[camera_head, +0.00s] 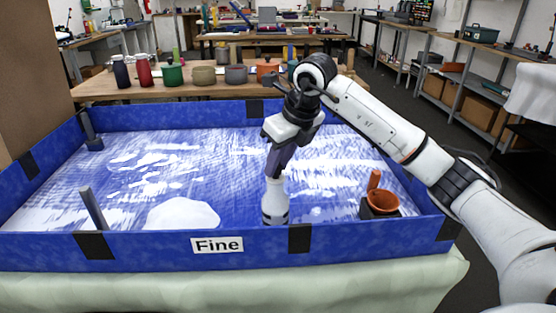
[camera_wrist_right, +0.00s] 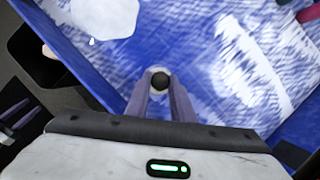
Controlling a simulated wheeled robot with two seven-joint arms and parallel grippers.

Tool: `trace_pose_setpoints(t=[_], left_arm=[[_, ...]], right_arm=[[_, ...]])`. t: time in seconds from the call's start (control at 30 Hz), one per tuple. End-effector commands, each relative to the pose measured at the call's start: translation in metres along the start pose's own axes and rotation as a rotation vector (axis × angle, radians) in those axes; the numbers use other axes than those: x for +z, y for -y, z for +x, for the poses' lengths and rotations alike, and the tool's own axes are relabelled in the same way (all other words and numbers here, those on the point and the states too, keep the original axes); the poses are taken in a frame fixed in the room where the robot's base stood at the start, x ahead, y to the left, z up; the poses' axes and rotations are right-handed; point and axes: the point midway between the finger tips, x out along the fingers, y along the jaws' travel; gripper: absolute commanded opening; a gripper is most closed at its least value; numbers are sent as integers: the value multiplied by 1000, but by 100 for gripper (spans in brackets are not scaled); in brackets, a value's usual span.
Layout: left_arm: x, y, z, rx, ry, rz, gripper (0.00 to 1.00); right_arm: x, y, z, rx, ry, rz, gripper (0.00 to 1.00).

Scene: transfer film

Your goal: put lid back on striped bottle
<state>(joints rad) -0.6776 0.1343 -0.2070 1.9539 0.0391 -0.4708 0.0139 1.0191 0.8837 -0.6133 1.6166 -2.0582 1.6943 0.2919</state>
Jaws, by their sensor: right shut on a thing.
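The striped bottle (camera_head: 275,206) is white with dark bands near its base. It stands upright inside the front wall of the blue tray, near the middle. My right gripper (camera_head: 274,176) points down right over the bottle's top, and its fingers hide that part. In the right wrist view, a dark round lid (camera_wrist_right: 160,81) sits between the tips of my right gripper (camera_wrist_right: 161,92), with a pale rim of the bottle around it. The fingers are shut on the lid. Whether the lid is fully seated cannot be told. My left gripper is not in view.
The blue tray (camera_head: 160,246) has low walls, a "Fine" label and a white patch (camera_head: 182,214) on its floor. Grey posts (camera_head: 93,208) stand at left. An orange cup (camera_head: 383,203) stands at right. Several jars and pots line a table behind.

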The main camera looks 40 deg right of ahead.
Motion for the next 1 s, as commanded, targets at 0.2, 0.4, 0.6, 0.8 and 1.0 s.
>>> trace_pose_setpoints(t=[0.2, 0.4, 0.6, 0.8, 1.0], left_arm=[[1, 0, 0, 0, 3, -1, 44], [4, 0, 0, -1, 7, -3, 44], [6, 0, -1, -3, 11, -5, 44], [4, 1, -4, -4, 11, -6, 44], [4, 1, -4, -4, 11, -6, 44]], right_arm=[[0, 0, 1, 0, 0, 0, 0], [0, 0, 1, 0, 0, 0, 0], [0, 0, 1, 0, 0, 0, 0], [1, 0, 0, 0, 0, 1, 0], [2, 0, 0, 0, 0, 1, 0]])
